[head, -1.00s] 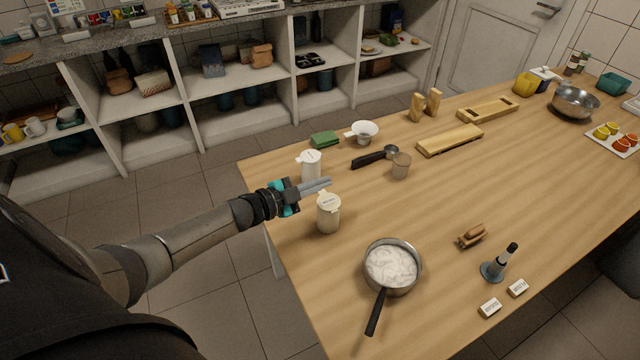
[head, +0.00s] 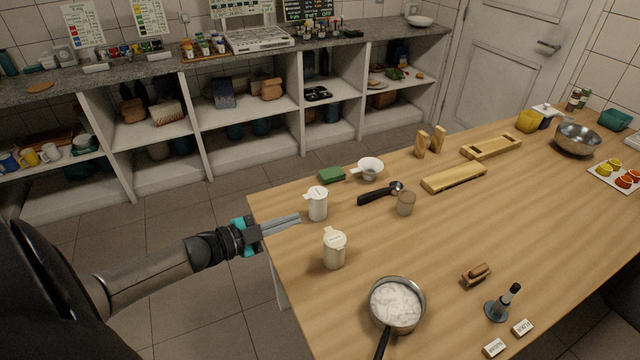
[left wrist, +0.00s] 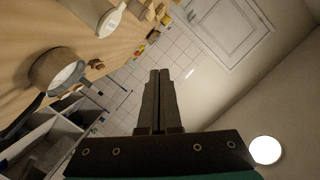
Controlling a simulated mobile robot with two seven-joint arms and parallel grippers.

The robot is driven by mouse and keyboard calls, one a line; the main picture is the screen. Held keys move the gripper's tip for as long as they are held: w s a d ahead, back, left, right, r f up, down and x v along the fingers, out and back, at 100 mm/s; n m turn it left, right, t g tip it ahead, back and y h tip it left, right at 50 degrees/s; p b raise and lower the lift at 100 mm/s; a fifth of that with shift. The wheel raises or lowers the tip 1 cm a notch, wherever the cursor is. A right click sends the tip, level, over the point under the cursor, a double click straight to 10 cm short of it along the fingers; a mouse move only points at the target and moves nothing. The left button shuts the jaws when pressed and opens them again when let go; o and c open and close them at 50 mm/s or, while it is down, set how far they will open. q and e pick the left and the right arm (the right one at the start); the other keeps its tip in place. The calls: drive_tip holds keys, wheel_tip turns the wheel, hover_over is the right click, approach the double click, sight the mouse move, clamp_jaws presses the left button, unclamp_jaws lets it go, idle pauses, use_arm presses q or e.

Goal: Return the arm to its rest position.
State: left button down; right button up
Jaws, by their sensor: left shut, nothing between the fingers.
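My left gripper (head: 281,225) is shut and empty. It is at the left edge of the wooden table (head: 440,235), left of two white lidded jars. Its fingers also show in the left wrist view (left wrist: 159,80), closed together. The farther jar (head: 317,204) stands just right of the fingertips, and the nearer jar (head: 334,250) stands to their lower right. My right gripper is not in either view.
A pan with white contents (head: 398,304) is near the table's front left. Open floor (head: 190,215) lies between table and shelves.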

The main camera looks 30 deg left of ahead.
use_arm(q)
drive_tip(key=s+d+f+n+g+y+b, duration=0.1)
drive_tip(key=s+f+n+g+y+b, duration=0.3)
drive_tip(key=f, duration=0.6)
drive_tip(key=s+f+n, duration=0.1)
drive_tip(key=s+f, duration=0.5)
drive_tip(key=f, duration=0.5)
drive_tip(key=s+d+f+n+g+y+b, duration=0.1)
drive_tip(key=s+f+n+g+y+b, duration=0.3)
drive_tip(key=f, duration=0.6)
drive_tip(key=s+d+f+g, duration=0.2)
drive_tip(key=s+d+f, duration=0.3)
drive_tip(key=s, duration=0.3)
drive_tip(key=s+d+f+n+g+h+b, duration=0.1)
drive_tip(key=s+d+f+g, duration=0.1)
drive_tip(key=s+d+f, duration=0.3)
drive_tip(key=s+d+f+g+h+b, duration=0.1)
drive_tip(key=s+d+f, duration=0.4)
drive_tip(key=s, duration=0.5)
drive_tip(key=shift+s+d+f+n+g, duration=0.15)
drive_tip(key=shift+s+f+n+g, duration=0.25)
drive_tip(key=shift+f+g, duration=0.15)
